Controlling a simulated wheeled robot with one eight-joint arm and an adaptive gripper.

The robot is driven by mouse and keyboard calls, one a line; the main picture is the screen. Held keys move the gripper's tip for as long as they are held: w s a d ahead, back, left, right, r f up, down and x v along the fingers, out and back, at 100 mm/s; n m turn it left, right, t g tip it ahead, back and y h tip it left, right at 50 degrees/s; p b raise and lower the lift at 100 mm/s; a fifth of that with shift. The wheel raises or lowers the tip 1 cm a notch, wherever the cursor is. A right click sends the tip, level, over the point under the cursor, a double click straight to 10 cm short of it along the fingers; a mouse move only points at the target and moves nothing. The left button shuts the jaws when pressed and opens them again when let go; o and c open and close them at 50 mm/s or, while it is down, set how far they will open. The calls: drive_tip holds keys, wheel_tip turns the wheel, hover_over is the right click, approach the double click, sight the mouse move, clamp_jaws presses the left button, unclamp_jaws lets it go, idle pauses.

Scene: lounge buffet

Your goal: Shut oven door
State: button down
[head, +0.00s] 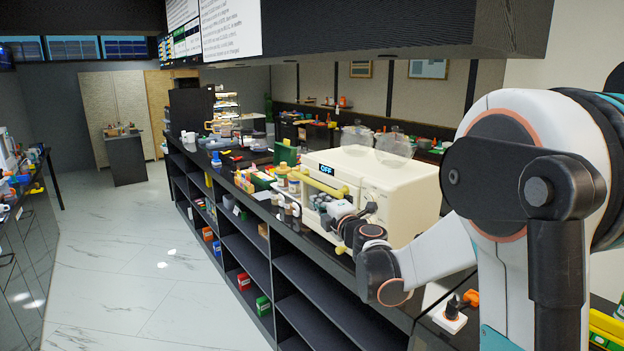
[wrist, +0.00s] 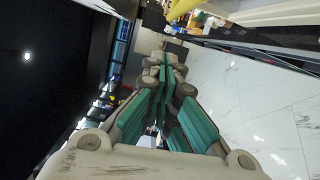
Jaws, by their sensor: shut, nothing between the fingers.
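The cream oven (head: 400,190) stands on the dark buffet counter in the head view, its small display reading "OFF". A yellow handle bar (head: 325,184) runs along the upper part of its front. My gripper (head: 338,214) is in front of the oven's front face, just below the bar in the picture, and hides part of that face. How far the door is open cannot be told. In the wrist view my gripper (wrist: 167,62) shows its fingers together and empty. A yellow bar (wrist: 182,8) shows at the top edge, apart from the fingertips.
Clear bowls (head: 395,146) sit on the oven top. Small jars (head: 288,180) stand on the counter left of the oven. Shelves (head: 310,285) below hold a few boxes. The pale tiled floor (head: 135,270) left of the counter is clear.

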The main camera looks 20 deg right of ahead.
drive_tip(key=w+f+m+p, duration=0.1)
drive_tip(key=w+m+p, duration=0.1)
drive_tip(key=w, duration=1.3)
drive_tip(key=shift+d+m+p, duration=0.4)
drive_tip(key=shift+d, duration=0.05)
drive_tip(key=shift+s+d, duration=0.1)
drive_tip(key=shift+w+d, duration=0.2)
drive_tip(key=shift+d, duration=0.35)
drive_tip(key=shift+a, duration=0.1)
